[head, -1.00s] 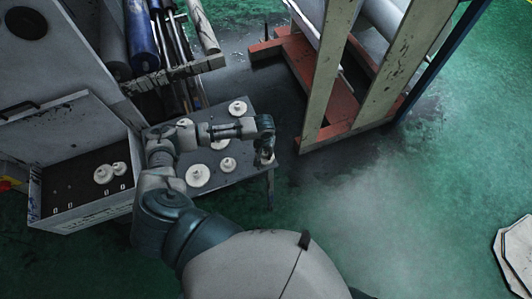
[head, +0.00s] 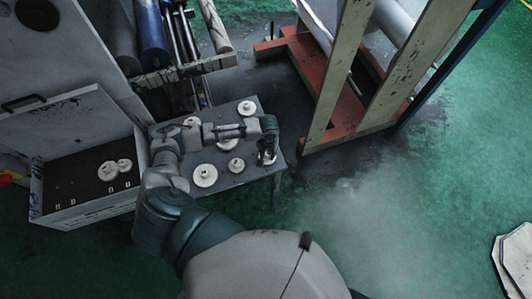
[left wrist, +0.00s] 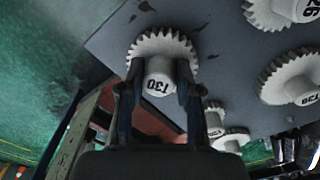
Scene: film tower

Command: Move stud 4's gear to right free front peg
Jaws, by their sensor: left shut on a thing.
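My left gripper (head: 268,158) is over the right end of the grey table (head: 254,178). In the left wrist view its two fingers are shut on the hub of a white gear marked T30 (left wrist: 160,45), teeth visible around the hub. I cannot tell whether this gear touches the table. The open grey box (head: 92,215) at the left holds two white gears side by side (head: 107,171), (head: 125,165). Several short bare pegs, such as the right front one (head: 128,184), stand along its front. Stud numbers cannot be read. My right gripper is not in view.
Other white gears lie on the table, including a large one (head: 205,176), a smaller one (head: 236,165) and one at the back (head: 247,107). A rack of rollers (head: 150,45) stands behind. A red-footed frame (head: 345,105) stands to the right. Green floor in front is clear.

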